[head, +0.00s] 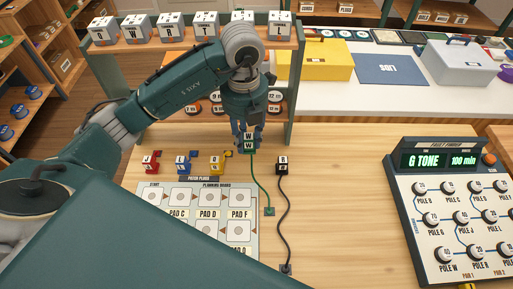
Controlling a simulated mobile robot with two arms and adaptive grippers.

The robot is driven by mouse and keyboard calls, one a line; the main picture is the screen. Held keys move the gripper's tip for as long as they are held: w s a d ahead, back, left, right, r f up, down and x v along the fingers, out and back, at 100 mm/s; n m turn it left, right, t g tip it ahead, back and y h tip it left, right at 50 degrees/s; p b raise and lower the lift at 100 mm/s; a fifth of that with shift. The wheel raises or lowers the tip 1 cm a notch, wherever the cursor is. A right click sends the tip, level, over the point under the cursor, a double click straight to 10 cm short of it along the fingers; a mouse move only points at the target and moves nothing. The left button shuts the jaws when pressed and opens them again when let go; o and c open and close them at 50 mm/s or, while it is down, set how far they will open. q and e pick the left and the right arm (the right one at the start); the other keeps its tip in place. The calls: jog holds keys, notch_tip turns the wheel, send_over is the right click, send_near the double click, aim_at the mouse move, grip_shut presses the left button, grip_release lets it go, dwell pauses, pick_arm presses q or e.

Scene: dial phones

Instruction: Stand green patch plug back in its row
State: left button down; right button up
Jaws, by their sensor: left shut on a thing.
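The green patch plug (249,146), lettered W, is in the jaws of my left gripper (247,136), which is shut on it. The plug is upright at the right of the patch plugs row; whether it touches the table is hard to tell. Its green cord runs down to a small green base (269,211). The row holds a red plug (151,162), a blue plug (183,162) and a yellow plug (217,162), with a black plug (283,165) further right. My right gripper is not in view.
A planning board (190,201) lies in front of the row. A fault finder panel (455,215) reading G TONE stands at right. A shelf with lettered cubes (205,25) rises behind my gripper. The wooden table is clear between the black plug and the panel.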

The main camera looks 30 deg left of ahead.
pick_arm(q)
jog(key=shift+w+f, duration=0.15)
jog(key=shift+f, duration=0.25)
jog(key=f, duration=0.2)
jog(key=s+f+p, duration=0.1)
jog(key=f, duration=0.1)
jog(key=shift+f, duration=0.4)
jog(key=shift+w+f, duration=0.1)
jog(key=shift+f, duration=0.25)
notch_tip(320, 180, down, 4)
jog(key=shift+w+r+p, duration=0.15)
jog(key=shift+p, duration=0.25)
jog(key=shift+f, duration=0.25)
jog(key=c, duration=1.3)
grip_release()
jog(key=shift+r, duration=0.1)
jog(key=shift+c, duration=0.2)
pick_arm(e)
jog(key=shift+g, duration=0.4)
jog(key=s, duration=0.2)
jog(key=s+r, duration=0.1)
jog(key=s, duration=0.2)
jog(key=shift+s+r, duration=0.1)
